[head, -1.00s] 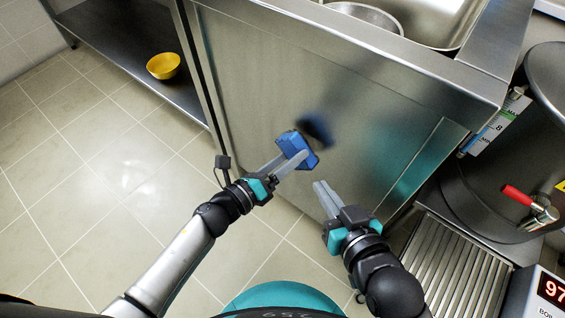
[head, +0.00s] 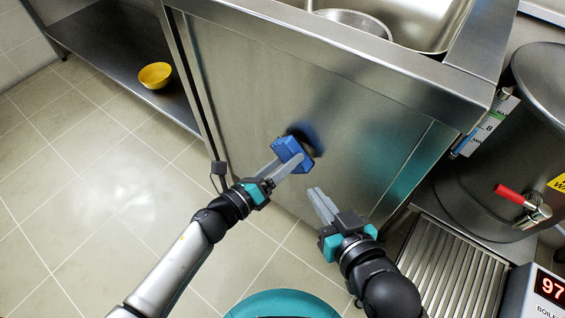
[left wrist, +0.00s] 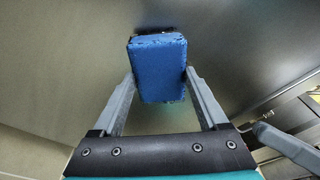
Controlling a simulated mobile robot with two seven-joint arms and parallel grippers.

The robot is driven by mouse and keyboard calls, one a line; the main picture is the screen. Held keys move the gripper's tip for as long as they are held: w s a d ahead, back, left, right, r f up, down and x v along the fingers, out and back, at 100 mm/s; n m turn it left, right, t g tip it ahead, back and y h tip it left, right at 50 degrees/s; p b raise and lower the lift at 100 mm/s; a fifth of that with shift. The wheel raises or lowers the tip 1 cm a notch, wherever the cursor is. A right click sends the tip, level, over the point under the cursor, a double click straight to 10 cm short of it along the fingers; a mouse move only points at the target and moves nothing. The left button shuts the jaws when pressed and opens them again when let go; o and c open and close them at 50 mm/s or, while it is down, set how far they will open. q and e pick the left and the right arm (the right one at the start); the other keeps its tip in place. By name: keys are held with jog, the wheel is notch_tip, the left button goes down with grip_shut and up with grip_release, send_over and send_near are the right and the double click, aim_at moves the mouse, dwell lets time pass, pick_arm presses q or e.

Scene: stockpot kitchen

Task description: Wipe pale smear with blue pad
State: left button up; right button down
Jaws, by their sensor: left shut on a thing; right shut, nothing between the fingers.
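My left gripper (head: 288,165) is shut on the blue pad (head: 292,150), a small block. The pad is held in front of the steel side panel (head: 330,110) of the sink unit, with its dark reflection just behind it. In the left wrist view the pad (left wrist: 160,75) sits between the two fingertips, facing the panel. I cannot tell whether it touches the panel. My right gripper (head: 318,198) is shut and empty, lower and to the right of the pad. I cannot make out the pale smear for sure in either view.
A sink bowl (head: 352,20) sits above the panel. A yellow bowl (head: 155,75) stands on the low steel shelf (head: 95,45) at left. A large pot with a red-handled tap (head: 514,195) is at right, beside a ribbed grate (head: 450,270). The tiled floor at left is clear.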

aim_at(303, 168)
pick_arm(q)
jog(key=shift+w+d, duration=0.4)
jog(key=shift+w, duration=0.1)
jog(key=shift+s+d, duration=1.2)
jog(key=shift+d, duration=0.45)
jog(key=shift+w+a+r, duration=0.2)
jog(key=shift+w+a, duration=1.3)
jog(key=shift+a, duration=0.2)
jog(key=v, duration=0.6)
jog(key=shift+s+d+f, duration=0.35)
jog(key=shift+s+f, duration=0.05)
jog(key=shift+f, duration=0.1)
